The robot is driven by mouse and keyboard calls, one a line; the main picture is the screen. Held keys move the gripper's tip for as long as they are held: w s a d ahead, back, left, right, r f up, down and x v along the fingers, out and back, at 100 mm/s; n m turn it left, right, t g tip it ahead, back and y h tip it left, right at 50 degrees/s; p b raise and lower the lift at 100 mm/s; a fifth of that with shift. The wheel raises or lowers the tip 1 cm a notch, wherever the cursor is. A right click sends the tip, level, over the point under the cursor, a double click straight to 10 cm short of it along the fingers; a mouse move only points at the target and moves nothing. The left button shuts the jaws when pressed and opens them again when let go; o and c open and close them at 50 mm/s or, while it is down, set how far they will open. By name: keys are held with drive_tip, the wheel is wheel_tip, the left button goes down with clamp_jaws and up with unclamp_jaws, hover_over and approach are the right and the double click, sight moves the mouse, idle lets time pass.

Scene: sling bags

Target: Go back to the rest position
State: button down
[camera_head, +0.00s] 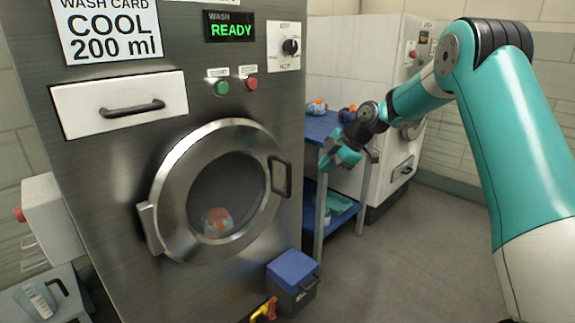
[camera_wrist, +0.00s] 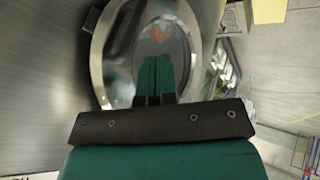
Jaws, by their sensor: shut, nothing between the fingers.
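My gripper (camera_head: 333,160) is at the end of the teal arm, right of the washer door and in front of the blue shelf cart. It is shut and empty, clear of the door handle. In the wrist view my gripper (camera_wrist: 154,98) points toward the round door. The washer (camera_head: 110,190) has a round glass door (camera_head: 232,180), which looks shut. An orange and white item (camera_head: 217,221) shows behind the glass. The display (camera_head: 230,27) reads WASH READY. A card (camera_head: 105,28) reads WASH CARD COOL 200 ml. The drawer (camera_head: 80,105) looks shut.
The blue cart (camera_head: 318,128) behind my gripper carries orange and blue items on top, with teal cloth below. A white machine (camera_head: 380,65) stands behind it. A blue-lidded box (camera_head: 292,272) sits on the floor by the washer. The floor (camera_head: 410,260) at right is clear.

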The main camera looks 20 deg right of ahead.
drive_tip(key=s+a+r+m+g, duration=0.2)
drive_tip(key=s+a+r+m, duration=0.35)
drive_tip(key=s+a, duration=0.85)
drive_tip(key=s+a+r+m+g+h, duration=0.1)
drive_tip(key=s+a+m+g, duration=0.2)
drive_tip(key=s, duration=0.9)
drive_tip(key=s+a+r+m, duration=0.15)
drive_tip(key=s+a, duration=0.25)
drive_tip(key=s, duration=0.9)
wheel_tip(320, 180, up, 14)
drive_tip(key=p, duration=1.5)
drive_tip(key=shift+s+a+r+m, duration=0.15)
drive_tip(key=shift+r+m, duration=0.1)
drive_tip(key=shift+m, duration=0.15)
